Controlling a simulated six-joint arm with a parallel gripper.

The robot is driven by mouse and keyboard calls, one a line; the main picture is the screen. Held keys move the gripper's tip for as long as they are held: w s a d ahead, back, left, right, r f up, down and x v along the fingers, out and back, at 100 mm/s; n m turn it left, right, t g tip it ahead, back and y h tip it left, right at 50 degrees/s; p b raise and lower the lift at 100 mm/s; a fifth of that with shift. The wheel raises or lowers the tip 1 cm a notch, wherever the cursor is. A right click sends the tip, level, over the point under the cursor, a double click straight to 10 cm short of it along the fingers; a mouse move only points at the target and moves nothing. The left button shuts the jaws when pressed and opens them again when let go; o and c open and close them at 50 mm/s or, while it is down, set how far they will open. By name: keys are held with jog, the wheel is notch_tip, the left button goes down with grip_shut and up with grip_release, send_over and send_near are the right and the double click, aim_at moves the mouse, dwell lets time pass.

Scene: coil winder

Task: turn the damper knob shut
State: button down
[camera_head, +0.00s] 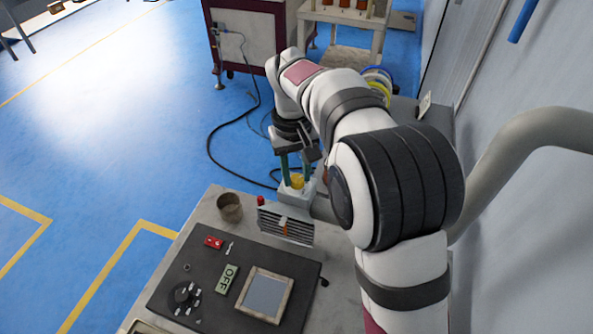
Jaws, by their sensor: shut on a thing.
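A yellow knob (297,181), which looks like the damper knob, sits on top of a pale grey block (290,197) at the far part of the bench. My gripper (296,177) points down over it, with one green finger on each side. The fingers are shut on the knob. My arm comes in from the right and hides the bench behind the knob. The knob's angle and any marks on it are too small to read.
A grey louvred vent (286,225) with an orange tab stands just in front of the block. A brown cup (230,207) is to the left. A dark control panel (290,257) carries a screen, a dial and an OFF plate. A thick grey pipe (535,130) runs at the right.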

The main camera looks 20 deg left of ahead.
aim_at(293, 178)
jog(key=shift+w, duration=0.1)
dwell(0.3)
jog(key=c, duration=0.5)
grip_release()
jog(key=shift+c, duration=0.2)
notch_tip(293, 178, up, 16)
jog(key=shift+s+a, duration=0.25)
jog(key=shift+f, duration=0.1)
